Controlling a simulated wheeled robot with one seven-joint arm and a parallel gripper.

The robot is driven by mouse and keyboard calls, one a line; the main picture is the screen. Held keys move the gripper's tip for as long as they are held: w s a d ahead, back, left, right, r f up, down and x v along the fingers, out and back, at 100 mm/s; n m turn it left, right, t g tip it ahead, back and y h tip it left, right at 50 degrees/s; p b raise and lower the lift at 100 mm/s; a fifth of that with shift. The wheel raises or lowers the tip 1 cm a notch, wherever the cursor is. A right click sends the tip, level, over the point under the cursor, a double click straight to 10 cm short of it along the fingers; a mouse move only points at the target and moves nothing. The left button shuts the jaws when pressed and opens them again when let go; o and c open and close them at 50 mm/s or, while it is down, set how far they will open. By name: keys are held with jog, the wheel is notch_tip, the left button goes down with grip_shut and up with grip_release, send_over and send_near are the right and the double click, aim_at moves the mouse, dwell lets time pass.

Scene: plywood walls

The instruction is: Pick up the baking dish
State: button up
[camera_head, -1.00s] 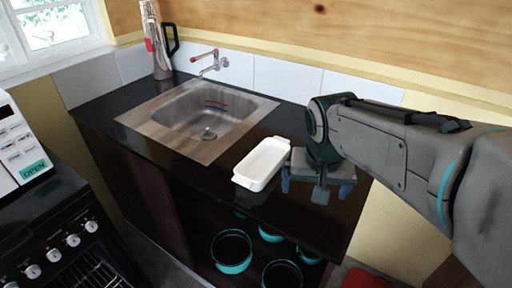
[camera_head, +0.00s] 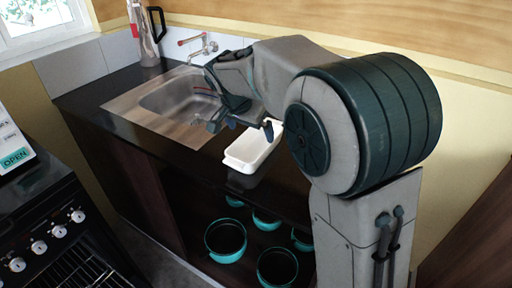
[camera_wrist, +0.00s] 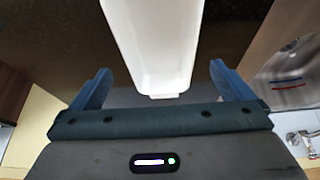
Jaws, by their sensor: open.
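The baking dish (camera_head: 254,148) is a white, rectangular, open dish on the dark countertop, to the right of the sink. In the head view my gripper (camera_head: 240,125) is above the dish's far part and the arm hides some of it. In the wrist view the dish (camera_wrist: 155,45) lies between the two blue fingers of my gripper (camera_wrist: 160,88), with its small end handle close to the palm side. The fingers are spread wide and clear of the dish on both sides. The gripper is open and empty.
A steel sink (camera_head: 120,108) with a tap (camera_head: 195,48) is left of the dish. A kettle-like jug (camera_head: 143,35) stands at the back left. Several teal pots (camera_head: 226,238) sit on the shelf below. A stove (camera_head: 45,235) is at the lower left.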

aim_at(259, 148)
jog(key=shift+x, duration=3.55)
jog(key=shift+d+r, duration=0.1)
jog(key=shift+r, duration=0.1)
jog(key=c, duration=1.3)
